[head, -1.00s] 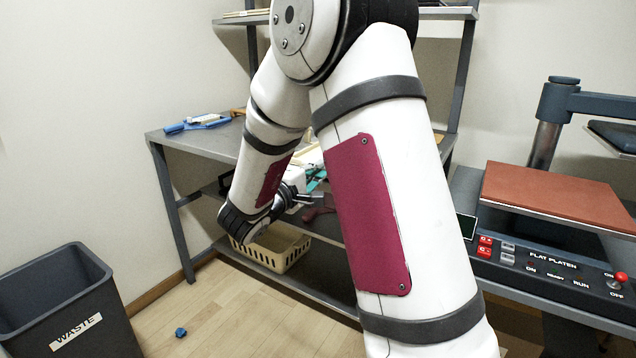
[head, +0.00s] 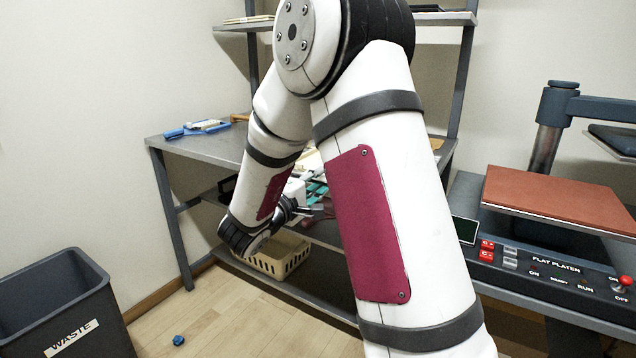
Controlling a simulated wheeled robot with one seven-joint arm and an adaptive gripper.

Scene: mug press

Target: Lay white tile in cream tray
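A cream slotted basket (head: 290,263), the only clear cream container in view, sits on the bench's lower shelf. My wrist hides its left part, and its inside barely shows. My gripper (head: 318,211) points right below the bench top, above and slightly beyond the basket, and is partly hidden behind my arm. Its dark fingers are too small to tell whether they are open or hold anything. I cannot make out a white tile; my arm covers much of the bench.
A blue tool with a pale piece (head: 203,128) lies on the bench's left end (head: 185,143). Teal items (head: 316,187) show beside my arm. A waste bin (head: 65,310), a small blue object (head: 178,340) on the floor and a press (head: 560,200) stand around.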

